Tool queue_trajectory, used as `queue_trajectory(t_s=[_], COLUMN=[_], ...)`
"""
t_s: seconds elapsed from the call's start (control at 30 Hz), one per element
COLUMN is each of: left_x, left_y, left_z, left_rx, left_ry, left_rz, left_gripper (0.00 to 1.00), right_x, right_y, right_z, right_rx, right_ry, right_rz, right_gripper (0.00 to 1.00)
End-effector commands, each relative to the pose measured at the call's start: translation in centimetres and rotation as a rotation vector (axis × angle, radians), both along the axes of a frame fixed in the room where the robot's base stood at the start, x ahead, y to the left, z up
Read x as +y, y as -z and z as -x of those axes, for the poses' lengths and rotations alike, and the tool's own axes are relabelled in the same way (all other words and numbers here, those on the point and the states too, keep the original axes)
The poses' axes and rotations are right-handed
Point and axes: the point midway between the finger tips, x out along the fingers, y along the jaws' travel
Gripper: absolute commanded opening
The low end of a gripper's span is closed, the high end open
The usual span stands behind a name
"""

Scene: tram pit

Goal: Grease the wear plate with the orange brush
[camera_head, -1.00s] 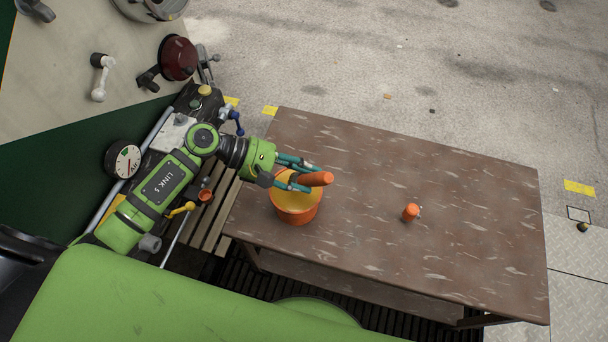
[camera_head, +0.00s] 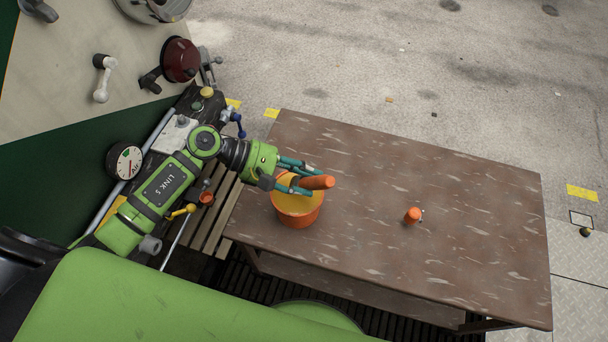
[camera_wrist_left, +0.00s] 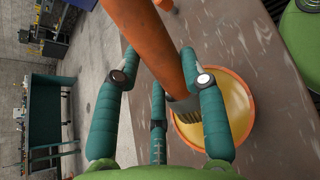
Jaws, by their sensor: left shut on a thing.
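My left gripper (camera_head: 298,177) is shut on the orange brush (camera_head: 318,182) above the orange bucket (camera_head: 296,217). In the left wrist view the brush (camera_wrist_left: 153,45) runs between the fingers of the gripper (camera_wrist_left: 163,85), with its grey lower end over the yellow grease (camera_wrist_left: 240,120) in the bucket. I cannot tell whether the bristles touch the grease. The bucket stands near the left end of the brown table. My right gripper is not in view. I cannot make out a wear plate for certain.
The brown table (camera_head: 440,205) is mostly clear. A small orange object (camera_head: 412,215) stands on its right half. A panel with a gauge (camera_head: 124,161), levers and a red round part (camera_head: 180,60) is at the left. A slatted bench (camera_head: 212,222) lies beside the table.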

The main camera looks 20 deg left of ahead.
Motion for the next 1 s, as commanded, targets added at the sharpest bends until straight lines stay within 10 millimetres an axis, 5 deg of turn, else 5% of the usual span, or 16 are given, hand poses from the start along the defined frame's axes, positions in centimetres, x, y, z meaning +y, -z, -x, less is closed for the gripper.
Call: queue_trajectory(t_s=[1.0], left_x=[-0.01], left_y=[0.72], left_z=[0.01], left_rx=[0.000], left_ry=[0.000], left_rz=[0.000], left_gripper=[0.07], right_x=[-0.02], right_y=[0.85], right_z=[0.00], right_rx=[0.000], right_ry=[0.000], right_rz=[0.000], right_gripper=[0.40])
